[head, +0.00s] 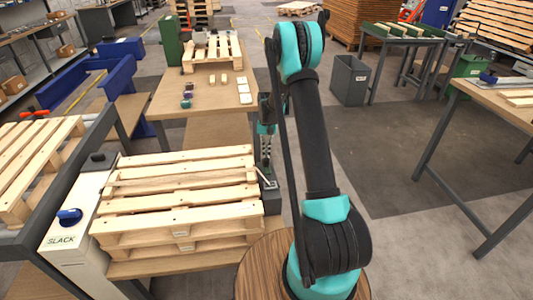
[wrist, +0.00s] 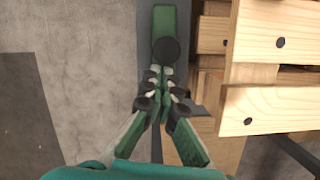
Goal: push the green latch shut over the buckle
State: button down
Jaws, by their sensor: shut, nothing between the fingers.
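The green latch (wrist: 165,22) is a long bar in the upper middle of the wrist view, with a dark round knob (wrist: 166,51) at its near end. It lies along a dark grey strip beside the pallet stack. My gripper (wrist: 162,76) is shut and empty, its fingertips just below the knob in the picture. I cannot tell whether they touch it. In the head view my gripper (head: 265,150) hangs down at the right side of the pallet stack, partly behind my arm. The buckle is not clearly visible; the fingers may hide it.
The wooden pallet stack (head: 180,200) stands close beside my gripper; its boards (wrist: 275,108) fill the right of the wrist view. A white post marked SLACK with a blue knob (head: 69,216) stands at left. A table (head: 170,100) with small blocks stands behind. Open floor (head: 400,150) lies at right.

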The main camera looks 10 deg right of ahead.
aim_at(269, 170)
jog(key=s, duration=0.5)
jog(key=shift+s, duration=0.25)
jog(key=shift+r, duration=0.1)
jog(key=v, duration=1.2)
